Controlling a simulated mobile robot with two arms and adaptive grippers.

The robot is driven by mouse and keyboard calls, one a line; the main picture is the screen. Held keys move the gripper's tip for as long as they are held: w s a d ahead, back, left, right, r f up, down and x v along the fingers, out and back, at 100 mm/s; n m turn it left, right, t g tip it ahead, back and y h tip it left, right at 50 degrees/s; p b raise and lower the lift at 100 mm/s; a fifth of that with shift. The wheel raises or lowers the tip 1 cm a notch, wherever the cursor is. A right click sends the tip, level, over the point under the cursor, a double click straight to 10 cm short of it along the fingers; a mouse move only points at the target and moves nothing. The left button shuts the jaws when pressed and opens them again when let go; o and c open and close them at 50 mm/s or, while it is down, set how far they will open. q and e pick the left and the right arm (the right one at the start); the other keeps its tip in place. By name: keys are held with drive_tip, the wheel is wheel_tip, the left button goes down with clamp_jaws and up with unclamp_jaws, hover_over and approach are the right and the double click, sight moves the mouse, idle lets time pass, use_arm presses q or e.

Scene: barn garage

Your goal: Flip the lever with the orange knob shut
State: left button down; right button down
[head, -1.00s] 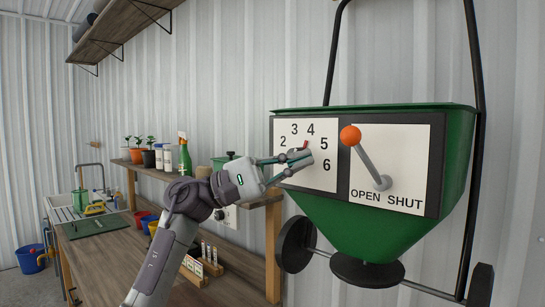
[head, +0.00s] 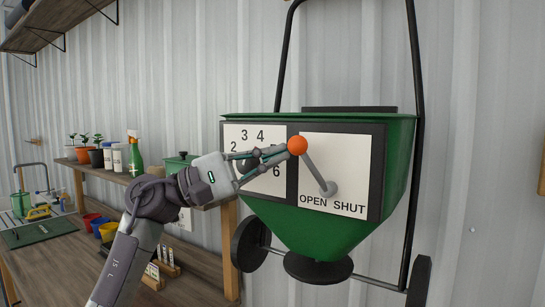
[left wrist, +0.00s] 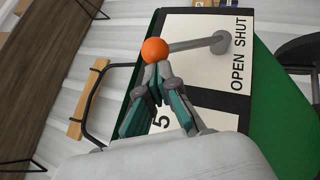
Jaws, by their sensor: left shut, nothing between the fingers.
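The lever's orange knob (head: 297,145) is at the upper left end of a grey lever arm (head: 316,173), which leans left toward OPEN from its pivot (head: 328,188) on the white OPEN/SHUT plate (head: 350,160). My left gripper (head: 284,152) is shut and empty, its fingertips at the left side of the knob, touching or very close. In the left wrist view the knob (left wrist: 155,50) sits just beyond the shut fingertips (left wrist: 156,68). The lever arm (left wrist: 188,45) runs right to its pivot. My right gripper is not in view.
The green spreader hopper (head: 310,225) bears a number plate (head: 240,140), partly hidden by my left gripper. Black handle bars (head: 411,60) rise behind it. A wooden shelf (head: 80,165) with pots and bottles and a workbench (head: 60,260) stand left.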

sight(298, 138)
use_arm(q)
drive_tip(key=shift+d+r+m+g+y, duration=0.1)
drive_tip(key=shift+r+m+g+y, duration=0.15)
drive_tip(key=shift+m+g+y, duration=0.05)
drive_tip(key=shift+s+d+r+m+g+y+p, duration=0.25)
drive_tip(key=shift+d+r+m+y, duration=0.1)
drive_tip(key=shift+r+m+y, duration=0.2)
drive_tip(key=shift+s+d+r+m+g+y+p, duration=0.2)
drive_tip(key=shift+s+d+r+m+y, duration=0.1)
drive_tip(key=shift+r+m+y, duration=0.25)
drive_tip(key=d+m+y+p, duration=0.1)
drive_tip(key=s+d+r+m+y+p, duration=0.1)
drive_tip(key=y, duration=0.1)
drive_tip(key=shift+s+d+r, duration=0.1)
drive_tip(key=shift+s+r, duration=0.1)
drive_tip(key=shift+r, duration=0.1)
drive_tip(key=shift+s+d+r+m+t+y+p, duration=0.1)
drive_tip(key=shift+s+d+m+t+y+p, duration=0.25)
drive_tip(key=shift+d+y+p, duration=0.3)
drive_tip(key=shift+s+d, duration=0.15)
drive_tip(key=shift+s, duration=0.05)
drive_tip(key=shift+s+d, duration=0.5)
drive_tip(key=shift+d, duration=0.35)
drive_tip(key=shift+s, duration=0.1)
